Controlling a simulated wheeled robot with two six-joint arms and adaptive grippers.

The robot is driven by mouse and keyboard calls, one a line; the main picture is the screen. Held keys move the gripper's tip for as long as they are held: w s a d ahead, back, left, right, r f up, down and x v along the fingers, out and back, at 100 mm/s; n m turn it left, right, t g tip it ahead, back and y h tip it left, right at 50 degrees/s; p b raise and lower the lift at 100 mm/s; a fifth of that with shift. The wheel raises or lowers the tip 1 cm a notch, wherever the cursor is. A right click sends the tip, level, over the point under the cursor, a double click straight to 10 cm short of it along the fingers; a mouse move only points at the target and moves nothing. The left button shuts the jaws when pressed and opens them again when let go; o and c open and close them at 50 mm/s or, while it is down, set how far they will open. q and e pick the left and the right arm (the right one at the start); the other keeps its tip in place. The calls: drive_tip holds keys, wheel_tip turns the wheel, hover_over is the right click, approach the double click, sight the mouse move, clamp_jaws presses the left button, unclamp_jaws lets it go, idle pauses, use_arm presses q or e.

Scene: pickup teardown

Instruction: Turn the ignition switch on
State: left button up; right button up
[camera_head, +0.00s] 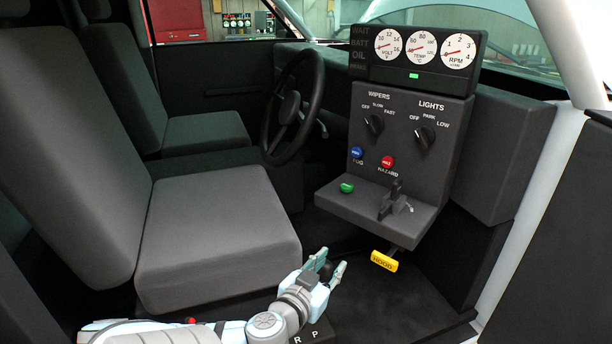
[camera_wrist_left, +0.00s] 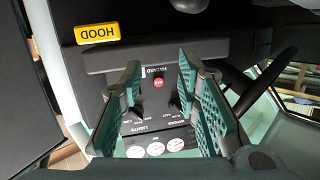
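The dark dash console (camera_head: 360,200) carries a lower ledge. On the ledge stand a black lever-like switch (camera_head: 391,200) at its middle and a green button (camera_head: 346,187) to its left. I can read no ignition label, so I cannot be sure which control is the ignition switch; the black one looks like a turnable handle. My left gripper (camera_head: 331,269) is open and empty, below and left of the ledge, in front of the seat edge. In the left wrist view its two green fingers (camera_wrist_left: 159,62) are spread, with the console beyond. My right gripper is not in view.
A yellow HOOD handle (camera_head: 384,261) hangs under the ledge, right of my left gripper; it also shows in the left wrist view (camera_wrist_left: 98,33). Above the ledge are a red hazard button (camera_head: 387,161), a blue fog button (camera_head: 356,153) and two knobs. The steering wheel (camera_head: 293,106) is behind.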

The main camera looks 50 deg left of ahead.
use_arm(q)
drive_tip(key=s+d+f+g, duration=0.2)
drive_tip(key=s+f+g, duration=0.1)
drive_tip(key=s+f, duration=0.2)
drive_tip(key=s+d+f+m+g+h, duration=0.1)
drive_tip(key=s+d+f+g, duration=0.2)
drive_tip(key=f, duration=0.6)
drive_tip(key=shift+s+d+f+g, duration=0.25)
drive_tip(key=shift+s+g, duration=0.45)
drive_tip(key=shift+s, duration=0.35)
